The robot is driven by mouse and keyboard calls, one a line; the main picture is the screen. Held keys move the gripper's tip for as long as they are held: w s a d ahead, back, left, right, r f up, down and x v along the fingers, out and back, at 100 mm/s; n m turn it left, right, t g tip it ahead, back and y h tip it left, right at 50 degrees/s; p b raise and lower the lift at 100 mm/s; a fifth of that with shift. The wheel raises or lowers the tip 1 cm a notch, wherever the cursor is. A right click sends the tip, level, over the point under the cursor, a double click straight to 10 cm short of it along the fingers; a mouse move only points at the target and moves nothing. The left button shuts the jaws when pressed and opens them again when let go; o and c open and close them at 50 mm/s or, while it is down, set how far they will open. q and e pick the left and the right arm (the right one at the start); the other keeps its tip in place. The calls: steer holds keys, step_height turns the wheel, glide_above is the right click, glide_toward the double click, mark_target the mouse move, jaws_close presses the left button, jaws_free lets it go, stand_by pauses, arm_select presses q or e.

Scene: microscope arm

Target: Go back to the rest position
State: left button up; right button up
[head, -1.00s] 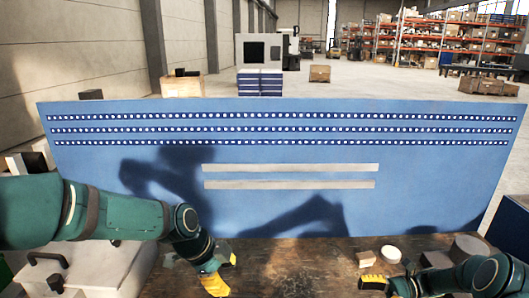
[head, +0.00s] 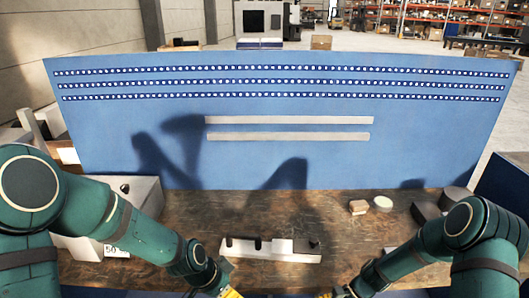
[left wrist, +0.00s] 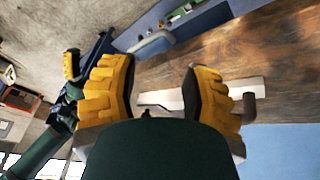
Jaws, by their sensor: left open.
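My left gripper (head: 229,292) is at the bottom edge of the head view, over the near side of the table, and its tip is partly cut off. In the left wrist view its yellow fingers (left wrist: 160,88) are spread, with nothing held between them. My right gripper (head: 333,293) is also at the bottom edge, right of the left one and mostly cut off. A pale bar with dark knobs (head: 284,256) lies on the table beyond both grippers. It also shows in the left wrist view (left wrist: 165,98), beyond the fingers and partly hidden by them.
A brown table (head: 190,215) lies in front of an upright blue panel (head: 400,150) with rows of holes and two pale strips. A small block (head: 358,207), a round disc (head: 382,203) and dark round pieces (head: 427,211) sit at the right. A white case (head: 140,190) stands at the left.

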arm_select(q)
steer(key=s+f+n+b, duration=0.2)
steer(key=s+f+n, duration=0.3)
steer(key=f, duration=0.3)
steer(key=s+a+f+n+b, duration=0.1)
steer(key=s+f+n+b, duration=0.1)
steer(key=s+f+n, duration=0.3)
step_height(320, 180, down, 4)
steer(key=shift+s+r+n+y+b, duration=0.1)
steer(key=shift+s+n+y+b, duration=0.3)
steer(key=shift+n, duration=0.5)
arm_select(e)
steer(key=s+a+f+n+t+h, duration=0.5)
steer(key=s+n, duration=0.3)
steer(key=n, duration=0.2)
steer(key=shift+s+a+f, duration=0.2)
steer(key=shift+a+f, duration=0.45)
